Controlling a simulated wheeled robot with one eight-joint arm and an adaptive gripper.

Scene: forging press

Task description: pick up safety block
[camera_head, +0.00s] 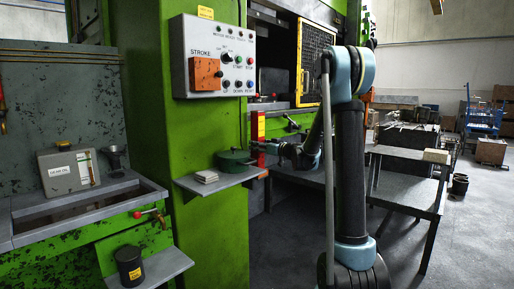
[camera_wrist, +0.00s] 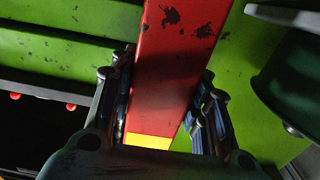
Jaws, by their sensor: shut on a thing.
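The safety block (camera_wrist: 178,45) is a long red bar with chipped paint and a yellow end, running up the middle of the wrist view. My gripper (camera_wrist: 164,85) has one finger on each side of it and is shut on it.
A small shelf (camera_head: 228,180) with a dark green pot (camera_head: 237,164) and pale pads (camera_head: 206,177) is left of the gripper. The control box (camera_head: 212,58) hangs above. A dark table (camera_head: 405,191) stands right of my arm.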

